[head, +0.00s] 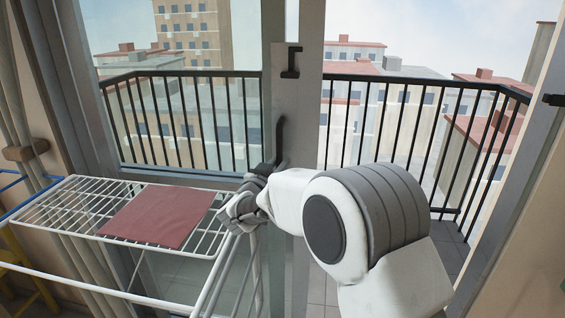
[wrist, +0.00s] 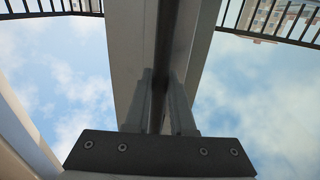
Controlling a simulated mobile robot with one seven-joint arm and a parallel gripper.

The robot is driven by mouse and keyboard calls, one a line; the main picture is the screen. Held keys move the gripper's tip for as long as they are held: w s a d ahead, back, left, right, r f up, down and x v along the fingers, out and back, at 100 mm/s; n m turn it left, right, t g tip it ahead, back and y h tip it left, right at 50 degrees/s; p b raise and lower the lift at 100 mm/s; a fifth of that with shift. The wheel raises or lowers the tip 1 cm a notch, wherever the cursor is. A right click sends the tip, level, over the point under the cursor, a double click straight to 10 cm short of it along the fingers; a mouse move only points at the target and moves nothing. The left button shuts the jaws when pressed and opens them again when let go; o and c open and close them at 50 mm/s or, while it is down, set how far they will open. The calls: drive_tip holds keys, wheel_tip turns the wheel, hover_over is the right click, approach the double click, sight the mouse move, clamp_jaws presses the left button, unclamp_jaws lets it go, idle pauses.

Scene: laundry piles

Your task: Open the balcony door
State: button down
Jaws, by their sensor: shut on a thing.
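The balcony door (head: 297,100) is a glazed panel with a grey frame, left of centre in the head view. The opening to its right shows the balcony without a visible pane, so the door looks slid to the left. Its dark upright handle (head: 280,138) is on the frame's edge. My gripper (head: 266,168) is at the handle's lower part. In the wrist view, the dark handle bar (wrist: 167,45) runs between the two fingers of my gripper (wrist: 163,105), which are shut on it. The fingers partly hide the bar.
A white drying rack (head: 60,212) with a folded red cloth (head: 160,216) stands close on the left, beside my gripper. A black railing (head: 400,130) bounds the balcony outside. The right door jamb (head: 515,165) edges the opening.

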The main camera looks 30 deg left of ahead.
drive_tip(key=shift+r, duration=0.15)
drive_tip(key=c, duration=0.8)
unclamp_jaws()
drive_tip(key=shift+o, duration=0.2)
drive_tip(key=s+d+p, duration=0.1)
drive_tip(key=s+d, duration=0.1)
drive_tip(key=s, duration=1.5)
drive_tip(key=shift+s, duration=0.1)
